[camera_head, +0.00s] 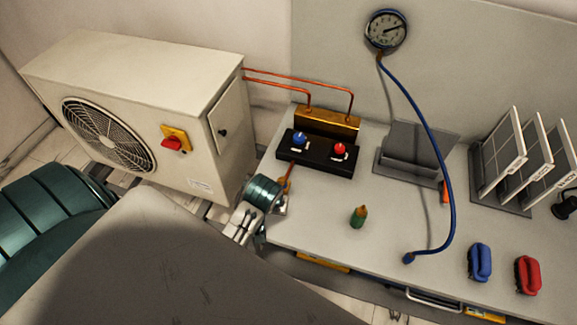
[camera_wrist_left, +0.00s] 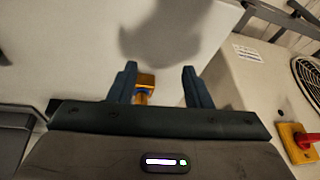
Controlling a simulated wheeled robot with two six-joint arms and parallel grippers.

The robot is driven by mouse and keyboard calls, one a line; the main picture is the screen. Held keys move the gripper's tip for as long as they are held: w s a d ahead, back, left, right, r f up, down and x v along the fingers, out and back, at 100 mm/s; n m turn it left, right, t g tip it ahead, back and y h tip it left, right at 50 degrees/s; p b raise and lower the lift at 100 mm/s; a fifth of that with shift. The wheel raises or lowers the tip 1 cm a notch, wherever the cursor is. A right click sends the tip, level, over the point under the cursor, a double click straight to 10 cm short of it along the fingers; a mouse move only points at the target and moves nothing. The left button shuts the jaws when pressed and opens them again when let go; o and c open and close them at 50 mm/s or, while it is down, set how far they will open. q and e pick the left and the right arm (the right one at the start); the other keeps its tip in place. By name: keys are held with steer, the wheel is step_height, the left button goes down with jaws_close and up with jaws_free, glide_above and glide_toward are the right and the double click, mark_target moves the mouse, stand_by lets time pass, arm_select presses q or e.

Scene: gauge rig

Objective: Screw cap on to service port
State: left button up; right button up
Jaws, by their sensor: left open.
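My left gripper (camera_head: 281,192) is at the left end of the bench, just below the black valve block, behind a teal wrist part. In the left wrist view, its two dark fingers (camera_wrist_left: 160,70) are apart. A small brass piece (camera_wrist_left: 145,83) shows between them, nearer the left finger. A copper-coloured stub (camera_head: 290,171) shows by the gripper in the head view. I cannot tell whether these are the cap or the service port. A small green piece with a brass tip (camera_head: 358,217) stands upright on the bench. My right gripper is not in view.
The valve block (camera_head: 314,153) has blue and red knobs, with a brass manifold (camera_head: 327,121) behind. A white fan unit (camera_head: 150,100) stands left. A blue hose (camera_head: 446,160) hangs from a gauge (camera_head: 386,30). Blue (camera_head: 480,262) and red (camera_head: 528,274) items lie right.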

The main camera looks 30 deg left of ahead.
mark_target(282, 179)
arm_select(q)
steer(key=w+r+n, duration=0.5)
steer(key=w+r, duration=0.3)
steer(key=w, duration=0.1)
steer(key=shift+y, duration=0.4)
steer(key=p+x, duration=0.1)
steer(key=x, duration=0.2)
steer(key=p+x, duration=0.1)
steer(key=x, duration=0.2)
steer(key=p+x, duration=0.1)
steer(key=x, duration=0.2)
steer(key=shift+s+d+f, duration=0.2)
steer(key=shift+s+d, duration=0.05)
steer(key=shift+d, duration=0.1)
steer(key=shift+p+x, duration=0.3)
steer(key=shift+x, duration=0.55)
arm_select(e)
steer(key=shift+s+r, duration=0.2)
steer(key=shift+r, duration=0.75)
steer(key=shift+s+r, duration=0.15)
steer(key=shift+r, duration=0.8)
arm_select(q)
steer(key=shift+s, duration=0.1)
steer(key=shift+c, duration=0.3)
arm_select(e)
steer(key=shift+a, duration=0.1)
